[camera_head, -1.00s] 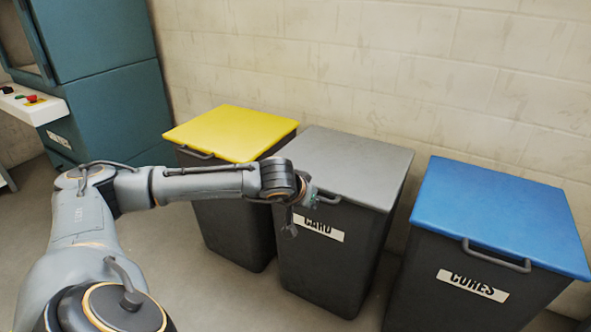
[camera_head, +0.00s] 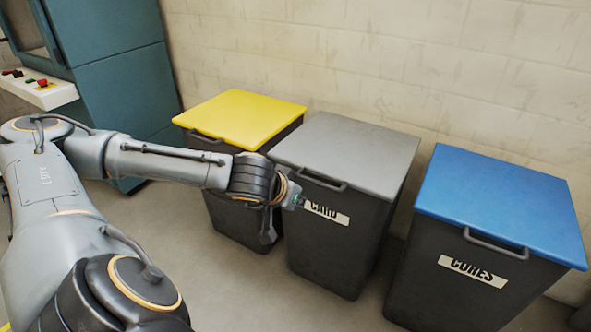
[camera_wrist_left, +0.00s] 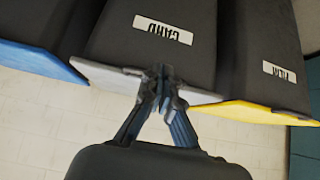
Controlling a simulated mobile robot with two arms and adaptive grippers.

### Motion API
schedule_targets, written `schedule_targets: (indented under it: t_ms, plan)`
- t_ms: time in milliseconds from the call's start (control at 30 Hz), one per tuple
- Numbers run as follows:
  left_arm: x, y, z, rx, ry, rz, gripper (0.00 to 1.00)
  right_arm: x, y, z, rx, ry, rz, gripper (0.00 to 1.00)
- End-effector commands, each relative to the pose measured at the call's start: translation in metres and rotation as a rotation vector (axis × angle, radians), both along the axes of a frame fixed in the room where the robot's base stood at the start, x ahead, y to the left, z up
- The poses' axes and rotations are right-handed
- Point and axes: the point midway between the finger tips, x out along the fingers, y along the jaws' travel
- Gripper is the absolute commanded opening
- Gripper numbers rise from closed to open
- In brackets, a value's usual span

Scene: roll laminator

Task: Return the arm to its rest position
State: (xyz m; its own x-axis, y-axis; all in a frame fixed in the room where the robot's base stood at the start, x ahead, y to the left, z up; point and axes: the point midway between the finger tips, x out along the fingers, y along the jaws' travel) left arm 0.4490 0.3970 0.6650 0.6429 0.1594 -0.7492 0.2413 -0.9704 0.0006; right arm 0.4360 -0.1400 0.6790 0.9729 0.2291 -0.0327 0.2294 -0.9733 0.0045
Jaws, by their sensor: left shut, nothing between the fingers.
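My left arm comes in from the left in the head view. Its gripper (camera_head: 298,200) is small and mostly hidden behind the wrist, in front of the grey-lidded CARD bin (camera_head: 335,265). In the left wrist view the gripper (camera_wrist_left: 160,78) is shut with nothing between its fingers. There the fingertips overlap the front edge of the grey lid (camera_wrist_left: 105,82) in the picture; I cannot tell the gap to it. My right gripper is not in view.
A yellow-lidded bin (camera_head: 240,118) stands left of the CARD bin. A blue-lidded CORES bin (camera_head: 505,200) stands right. All lids are down. A teal machine (camera_head: 115,75) with a white button panel (camera_head: 45,92) is at left. Bare floor lies before the bins.

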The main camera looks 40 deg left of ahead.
Motion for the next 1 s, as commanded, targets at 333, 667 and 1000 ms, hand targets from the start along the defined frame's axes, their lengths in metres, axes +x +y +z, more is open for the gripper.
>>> schedule_targets:
  t_ms: [333, 667, 1000]
  plan:
    - [-0.007, -0.004, -0.001, -0.01, 0.003, 0.0, 0.0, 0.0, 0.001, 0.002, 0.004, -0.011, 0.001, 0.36]
    - [-0.04, -0.162, -0.048, -0.717, 0.231, 0.079, 0.0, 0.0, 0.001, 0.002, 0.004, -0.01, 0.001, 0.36]
    - [-0.097, -0.36, 0.057, -2.031, 1.069, 0.678, 0.0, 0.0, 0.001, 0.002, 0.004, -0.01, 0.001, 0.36]
